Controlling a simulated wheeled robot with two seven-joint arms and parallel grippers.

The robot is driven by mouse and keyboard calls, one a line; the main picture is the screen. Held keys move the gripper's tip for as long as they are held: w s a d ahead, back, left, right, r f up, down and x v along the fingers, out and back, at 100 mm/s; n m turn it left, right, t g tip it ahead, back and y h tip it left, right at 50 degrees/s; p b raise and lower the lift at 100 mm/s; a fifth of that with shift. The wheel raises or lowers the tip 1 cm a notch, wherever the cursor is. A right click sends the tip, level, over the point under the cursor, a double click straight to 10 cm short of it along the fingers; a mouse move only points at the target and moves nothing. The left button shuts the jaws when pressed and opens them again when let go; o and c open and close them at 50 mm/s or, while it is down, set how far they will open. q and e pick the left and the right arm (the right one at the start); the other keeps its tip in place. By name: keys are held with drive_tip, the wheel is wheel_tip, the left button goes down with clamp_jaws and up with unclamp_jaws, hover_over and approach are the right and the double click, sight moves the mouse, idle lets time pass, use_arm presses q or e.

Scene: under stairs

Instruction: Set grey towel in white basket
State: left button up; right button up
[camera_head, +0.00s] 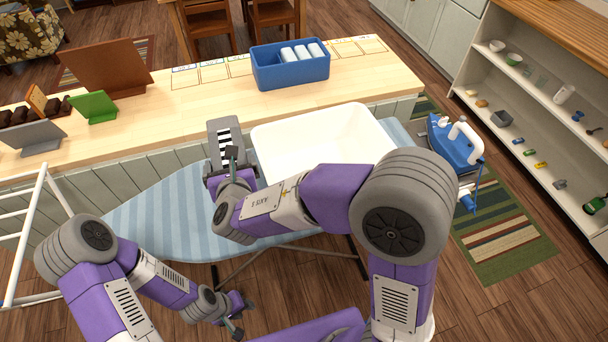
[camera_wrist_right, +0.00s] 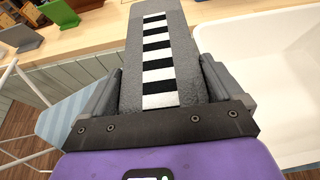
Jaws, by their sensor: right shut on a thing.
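The grey towel (camera_head: 217,131), with a black-and-white striped band, is clamped between the fingers of my right gripper (camera_head: 226,166). In the right wrist view the towel (camera_wrist_right: 187,92) fills the space between both fingers of the right gripper (camera_wrist_right: 160,90). The towel is held at the left of the white basket (camera_head: 325,135); whether it touches the rim cannot be told. The basket stands on the ironing board and its visible inside is empty. Its near left part is hidden by my right arm. My left gripper (camera_head: 242,318) is open and empty, low at the front.
The blue-striped ironing board (camera_head: 150,212) lies under the basket, with a blue iron (camera_head: 452,142) at its right end. Behind is a wooden counter (camera_head: 200,105) with a blue bin (camera_head: 290,68). A white rack (camera_head: 35,235) stands left, open shelves (camera_head: 540,95) right.

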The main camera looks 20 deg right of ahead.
wheel_tip(320, 180, down, 5)
drive_tip(key=b, duration=0.4)
wheel_tip(320, 180, down, 10)
drive_tip(key=b, duration=0.3)
drive_tip(key=shift+w, duration=0.1)
drive_tip(key=o, duration=1.3)
